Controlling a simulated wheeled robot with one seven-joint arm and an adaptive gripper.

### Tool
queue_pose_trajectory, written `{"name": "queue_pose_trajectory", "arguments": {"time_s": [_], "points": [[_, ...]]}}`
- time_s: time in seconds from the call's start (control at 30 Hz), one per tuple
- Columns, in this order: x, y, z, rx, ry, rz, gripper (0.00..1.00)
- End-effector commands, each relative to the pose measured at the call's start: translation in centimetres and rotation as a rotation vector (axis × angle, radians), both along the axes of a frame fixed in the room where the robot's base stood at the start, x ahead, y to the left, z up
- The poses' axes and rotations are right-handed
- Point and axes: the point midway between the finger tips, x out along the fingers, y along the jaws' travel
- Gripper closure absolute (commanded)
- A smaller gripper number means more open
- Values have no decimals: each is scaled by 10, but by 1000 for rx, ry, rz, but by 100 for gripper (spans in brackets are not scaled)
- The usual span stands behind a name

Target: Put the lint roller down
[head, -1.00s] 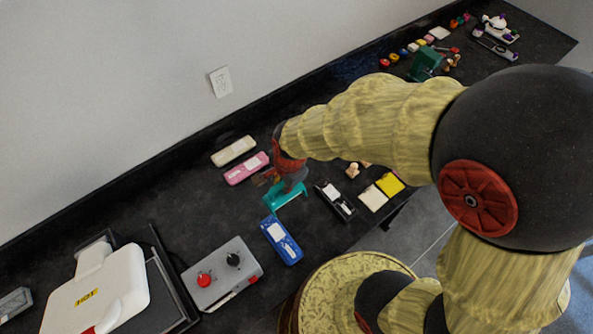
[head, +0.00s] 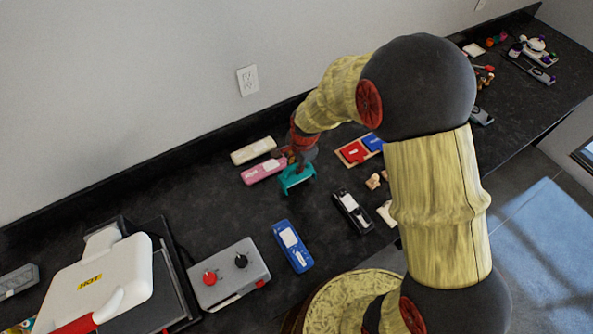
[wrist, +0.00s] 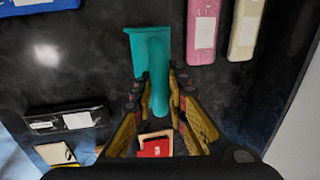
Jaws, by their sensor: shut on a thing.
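The teal lint roller (head: 297,180) has a wide flat head and a rounded handle. My gripper (head: 301,158) is shut on its handle. In the wrist view the lint roller (wrist: 150,60) points up the picture, with its handle between the fingers of my gripper (wrist: 160,88). In the head view it is over the black counter (head: 225,205), just right of the pink case. I cannot tell whether its head touches the counter. My fingers hide part of the handle.
A cream case (head: 253,150) and a pink case (head: 264,170) lie close to the left. A blue case (head: 293,246), a black case (head: 352,211) and a grey control box (head: 228,274) lie nearer the front. A white press (head: 97,285) stands far left. Bare counter lies between these cases.

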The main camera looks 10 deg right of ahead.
Motion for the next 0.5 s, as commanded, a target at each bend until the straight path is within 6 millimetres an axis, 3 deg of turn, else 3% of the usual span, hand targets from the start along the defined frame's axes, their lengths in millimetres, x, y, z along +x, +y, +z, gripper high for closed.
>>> {"name": "queue_pose_trajectory", "arguments": {"time_s": [0.27, 0.5], "points": [[3, 0, -34, 0, 3, -1, 100], [4, 0, -35, 0, 0, 0, 100]]}}
